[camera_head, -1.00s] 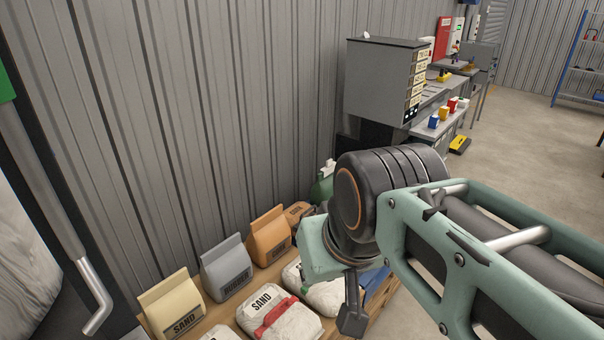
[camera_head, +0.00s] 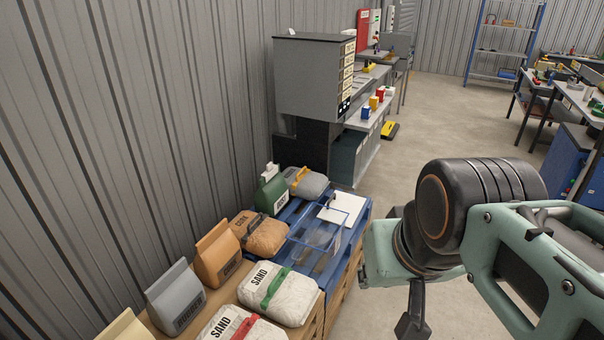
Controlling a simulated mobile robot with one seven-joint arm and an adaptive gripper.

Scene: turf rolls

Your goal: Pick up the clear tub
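The clear tub (camera_head: 309,244) is a see-through box with a bluish rim. It sits on the blue pallet (camera_head: 358,214), between the sand bag with the green band and a white flat sheet (camera_head: 347,209). My gripper (camera_head: 412,325) is at the lower middle right, to the right of the tub and apart from it. Only one dark finger shows clearly, and the picture's bottom edge cuts it off. I cannot see whether the gripper is open or shut.
A white sand bag (camera_head: 279,293), an orange-brown bag (camera_head: 259,233), a green container (camera_head: 271,192) and a grey bag (camera_head: 306,182) crowd around the tub. The corrugated wall (camera_head: 130,120) stands at left. Open floor (camera_head: 430,130) lies beyond my arm.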

